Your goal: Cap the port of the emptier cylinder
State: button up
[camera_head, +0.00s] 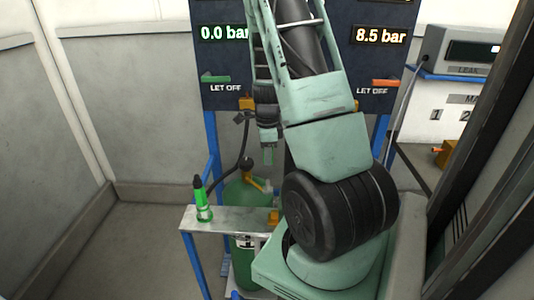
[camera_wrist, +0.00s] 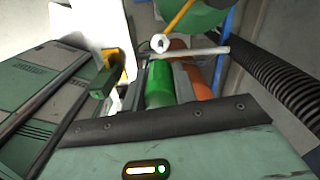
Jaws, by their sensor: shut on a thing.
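The green cylinder (camera_head: 245,195) stands upright under the left readout of 0.0 bar. A brass-coloured valve (camera_head: 250,168) with a black hose fitting is on its top. In the wrist view the top of a green cylinder (camera_wrist: 205,14) shows with a yellow stem and a pale round end. My gripper (camera_head: 268,150) points down above and slightly right of the valve. It is shut on a small green piece, which seems to be the bright green cylindrical piece (camera_wrist: 158,82) in the wrist view; its far end is hard to make out. The cylinder under the 8.5 bar readout is hidden behind my arm.
A grey ledge (camera_head: 190,222) on a blue frame carries a green, black-tipped item (camera_head: 202,200). A dark panel (camera_head: 228,60) with a green and an orange let-off lever stands behind. An instrument box (camera_head: 465,48) is at right. The floor at left is clear.

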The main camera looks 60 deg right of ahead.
jog(key=shift+r, duration=0.1)
jog(key=b, duration=0.4)
send_over(267, 181)
jog(key=shift+w+d+f, duration=0.1)
jog(key=shift+f, duration=2.9)
jog(key=shift+f+b, duration=1.45)
jog(key=shift+f, duration=1.2)
jog(key=o, duration=1)
notch_tip(267, 181, up, 18)
jog(key=shift+f+p, duration=0.25)
jog(key=shift+p, duration=0.75)
